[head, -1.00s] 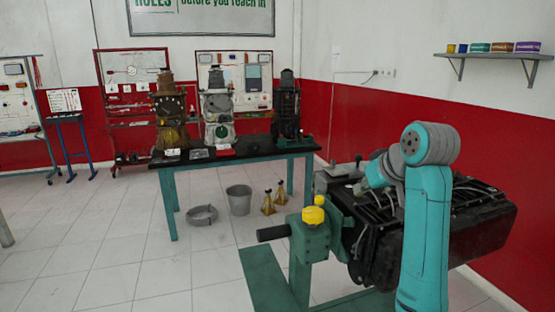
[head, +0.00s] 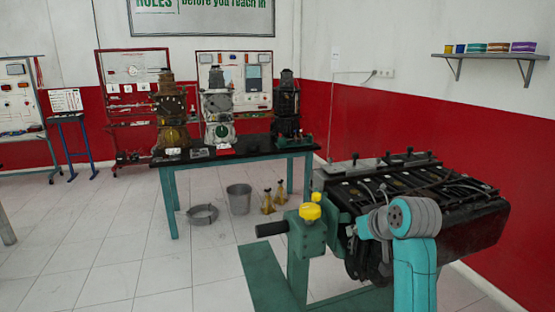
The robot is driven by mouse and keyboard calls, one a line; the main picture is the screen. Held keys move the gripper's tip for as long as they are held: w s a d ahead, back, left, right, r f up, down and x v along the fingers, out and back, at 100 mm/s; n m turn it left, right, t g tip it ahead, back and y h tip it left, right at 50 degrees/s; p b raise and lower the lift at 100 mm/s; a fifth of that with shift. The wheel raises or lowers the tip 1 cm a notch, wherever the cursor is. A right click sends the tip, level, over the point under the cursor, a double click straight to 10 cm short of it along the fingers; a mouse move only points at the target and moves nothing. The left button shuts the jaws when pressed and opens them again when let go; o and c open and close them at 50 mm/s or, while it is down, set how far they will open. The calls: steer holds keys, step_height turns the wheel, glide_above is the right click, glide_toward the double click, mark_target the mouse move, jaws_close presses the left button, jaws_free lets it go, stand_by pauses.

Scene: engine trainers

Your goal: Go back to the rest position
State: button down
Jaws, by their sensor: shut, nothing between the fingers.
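My arm (head: 414,262) stands in the lower right of the head view, with its teal link upright and grey joints at its top. Another grey and teal part of the arm shows just left of that top joint, in front of the engine. My gripper is not in view, and the frame does not show what it is near. The black engine (head: 470,238) is mounted on a green stand (head: 297,262) with a yellow knob (head: 310,211). My arm hides part of the engine's near side.
A dark-topped table (head: 245,149) with several engine models stands at the back. A grey bucket (head: 239,199), a grey ring (head: 202,214) and yellow jack stands (head: 268,202) are on the floor by it. The tiled floor at left is clear. A shelf (head: 490,56) hangs at right.

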steer(key=s+f+m+t, duration=0.1)
steer(key=s+f, duration=0.4)
steer(key=f, duration=0.3)
steer(key=s+a+f+h, duration=0.1)
steer(key=s+f, duration=0.4)
steer(key=f, duration=0.4)
steer(key=s+f+m+t, duration=0.1)
steer(key=s+f, duration=0.3)
steer(key=f, duration=0.4)
steer(key=s+f+h, duration=0.1)
steer(key=s+f, duration=0.5)
steer(key=s, duration=0.5)
steer(key=s+m+t, duration=0.1)
steer(key=s+t, duration=0.1)
steer(key=s, duration=1.7)
steer(key=s+r, duration=0.4)
steer(key=s, duration=0.3)
steer(key=s+r+t, duration=0.1)
steer(key=s+r, duration=0.4)
steer(key=s, duration=0.3)
steer(key=shift+s+a+r+h, duration=0.2)
steer(key=shift+s+h, duration=0.1)
steer(key=shift+h, duration=0.1)
steer(key=shift+w+d, duration=0.1)
